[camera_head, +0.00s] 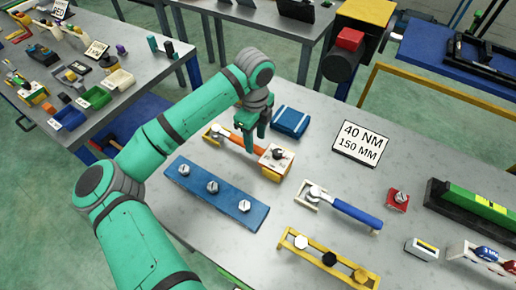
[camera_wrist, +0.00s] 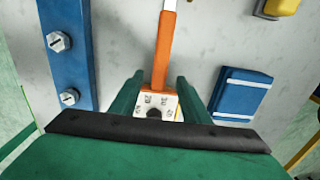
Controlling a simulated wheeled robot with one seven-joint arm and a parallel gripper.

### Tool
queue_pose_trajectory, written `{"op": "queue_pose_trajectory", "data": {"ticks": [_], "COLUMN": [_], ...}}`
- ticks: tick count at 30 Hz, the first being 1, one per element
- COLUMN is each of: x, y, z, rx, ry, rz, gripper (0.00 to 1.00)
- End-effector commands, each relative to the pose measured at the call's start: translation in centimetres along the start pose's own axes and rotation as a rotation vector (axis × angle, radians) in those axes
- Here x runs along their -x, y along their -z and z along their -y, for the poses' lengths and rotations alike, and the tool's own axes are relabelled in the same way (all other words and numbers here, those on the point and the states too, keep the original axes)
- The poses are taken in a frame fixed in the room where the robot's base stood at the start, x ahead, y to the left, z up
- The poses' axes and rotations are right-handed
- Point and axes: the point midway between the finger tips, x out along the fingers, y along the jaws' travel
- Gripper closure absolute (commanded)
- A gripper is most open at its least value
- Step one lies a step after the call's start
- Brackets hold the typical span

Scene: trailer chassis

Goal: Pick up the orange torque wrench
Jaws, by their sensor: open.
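The orange torque wrench (camera_head: 237,140) lies on the table, with its silver head on a yellow cradle at the left. Its handle runs right to an orange block with a white top and dark knob (camera_head: 277,160). My gripper (camera_head: 255,142) is open, pointing down over the handle near that block. In the wrist view the orange handle (camera_wrist: 163,60) passes between my two green fingers (camera_wrist: 158,82), with the white-topped block close below. No finger is seen pressed against the handle. The exact height of the fingertips cannot be told.
A blue box (camera_head: 290,122) stands just behind my gripper. A blue bar with bolts (camera_head: 216,192) lies in front. A blue-handled wrench (camera_head: 350,209) and a sign reading 40 NM 150 MM (camera_head: 360,145) lie to the right. Bare table lies between them.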

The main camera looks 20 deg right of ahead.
Motion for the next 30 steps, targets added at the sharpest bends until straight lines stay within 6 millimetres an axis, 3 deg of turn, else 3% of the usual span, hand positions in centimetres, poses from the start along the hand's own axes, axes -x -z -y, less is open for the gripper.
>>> {"op": "queue_pose_trajectory", "data": {"ticks": [5,13,23,28,30], "x": [-1.2,-4.8,-5.5,-5.5,-5.5], "y": [-0.1,0.6,0.5,0.5,0.5], "z": [0.0,0.5,0.5,0.5,0.5], "rx": [0.003,-0.010,-0.010,-0.009,-0.008], "ry": [0.000,-0.001,0.001,0.001,0.001], "rz": [0.001,0.000,0.000,0.000,0.000], "gripper": [0.58,0.58,0.58,0.96,1.00]}}
